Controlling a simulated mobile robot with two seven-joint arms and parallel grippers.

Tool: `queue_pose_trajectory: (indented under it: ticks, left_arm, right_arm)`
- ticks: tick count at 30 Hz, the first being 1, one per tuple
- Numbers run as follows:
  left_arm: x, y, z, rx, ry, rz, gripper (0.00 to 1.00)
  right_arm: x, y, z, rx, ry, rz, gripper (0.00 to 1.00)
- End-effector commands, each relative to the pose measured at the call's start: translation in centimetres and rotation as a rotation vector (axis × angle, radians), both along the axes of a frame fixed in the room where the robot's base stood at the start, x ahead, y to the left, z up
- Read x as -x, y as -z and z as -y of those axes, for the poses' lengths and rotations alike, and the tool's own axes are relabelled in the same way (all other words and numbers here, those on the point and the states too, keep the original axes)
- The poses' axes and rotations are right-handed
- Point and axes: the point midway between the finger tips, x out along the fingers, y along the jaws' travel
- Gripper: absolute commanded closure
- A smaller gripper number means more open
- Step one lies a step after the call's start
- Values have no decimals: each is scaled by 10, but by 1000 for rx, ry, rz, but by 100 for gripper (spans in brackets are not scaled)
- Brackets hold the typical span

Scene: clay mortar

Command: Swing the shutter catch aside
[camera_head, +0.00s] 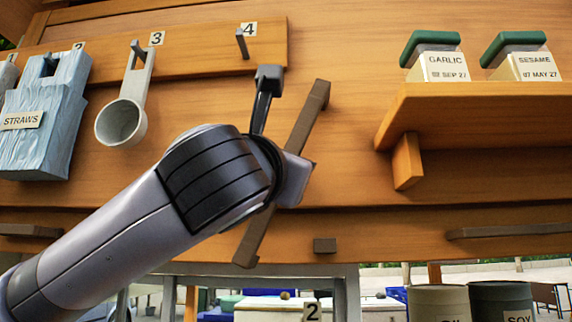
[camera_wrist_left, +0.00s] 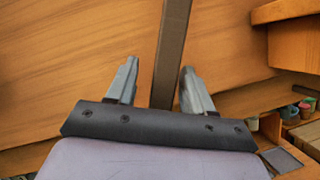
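The shutter catch is a long dark brown bar (camera_head: 308,118) on the wooden wall, tilted with its upper end to the right. In the left wrist view the bar (camera_wrist_left: 173,45) runs down between the two fingers of my left gripper (camera_wrist_left: 158,80). The fingers are apart, with a wide gap on the bar's left and a small one on its right. I cannot tell how deep the bar sits between them. In the head view my left gripper (camera_head: 295,181) covers the bar's middle and its fingers are hidden. My right gripper is in neither view.
A shelf (camera_head: 470,97) with garlic and sesame boxes juts out at right. A numbered hook rail (camera_head: 200,45) holds a grey scoop (camera_head: 121,121) and a blue straws holder (camera_head: 45,110) at left.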

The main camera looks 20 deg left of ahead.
Motion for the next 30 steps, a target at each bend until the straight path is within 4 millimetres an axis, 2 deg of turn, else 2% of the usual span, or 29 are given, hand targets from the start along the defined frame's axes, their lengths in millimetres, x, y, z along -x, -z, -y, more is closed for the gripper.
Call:
queue_pose_trajectory:
  ticks: [8, 21, 30]
  left_arm:
    - [1, 3, 1, 1, 1, -3, 49]
    - [59, 24, 7, 1, 0, 0, 49]
    - [67, 26, 7, 1, 0, -2, 49]
  right_arm:
    - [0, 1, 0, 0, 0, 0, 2]
    - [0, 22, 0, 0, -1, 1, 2]
    - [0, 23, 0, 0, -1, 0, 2]
